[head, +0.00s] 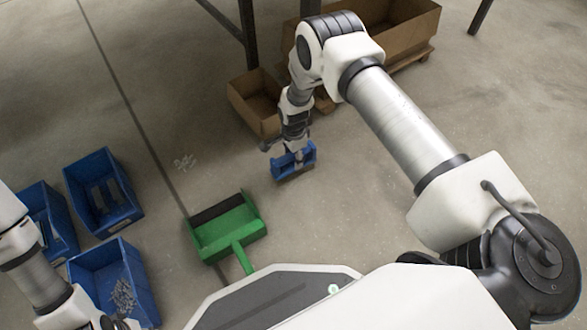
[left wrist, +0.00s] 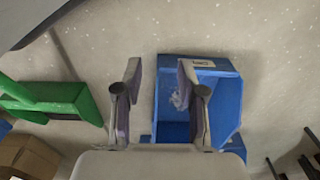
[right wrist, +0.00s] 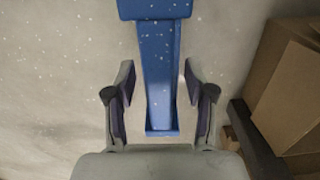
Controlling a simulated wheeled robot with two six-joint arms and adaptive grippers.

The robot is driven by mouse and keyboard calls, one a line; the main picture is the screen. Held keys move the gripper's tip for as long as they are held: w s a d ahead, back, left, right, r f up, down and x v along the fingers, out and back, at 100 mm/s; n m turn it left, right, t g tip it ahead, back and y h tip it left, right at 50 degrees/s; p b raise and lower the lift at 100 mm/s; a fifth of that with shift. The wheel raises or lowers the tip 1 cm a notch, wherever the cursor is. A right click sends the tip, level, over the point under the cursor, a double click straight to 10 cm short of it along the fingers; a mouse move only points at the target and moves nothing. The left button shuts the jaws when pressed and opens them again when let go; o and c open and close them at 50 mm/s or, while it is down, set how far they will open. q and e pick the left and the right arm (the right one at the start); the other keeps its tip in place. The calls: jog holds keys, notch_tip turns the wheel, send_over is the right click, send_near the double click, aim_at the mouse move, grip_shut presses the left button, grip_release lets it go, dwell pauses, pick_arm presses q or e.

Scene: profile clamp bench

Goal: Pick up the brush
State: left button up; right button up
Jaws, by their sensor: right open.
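The blue brush (head: 284,170) is near the middle of the head view, partly hidden by my right gripper (head: 298,158). In the right wrist view, the brush's long blue handle (right wrist: 159,85) runs between the two fingers of my right gripper (right wrist: 158,78), with a gap on both sides. The wider blue end lies past the fingertips at the top edge. The right gripper is open. My left gripper (left wrist: 160,72) is open and empty in the left wrist view, in front of a blue bin (left wrist: 226,95).
A green dustpan (head: 228,231) lies left of the brush on the concrete floor. Blue bins (head: 127,206) stand at the left, one holding small metal parts. A cardboard box (head: 248,112) and a larger one (head: 408,42) are behind the brush. A dark table leg (head: 248,35) stands nearby.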

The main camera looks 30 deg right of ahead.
jog(key=shift+r, duration=0.1)
grip_shut()
jog(key=shift+r, duration=0.1)
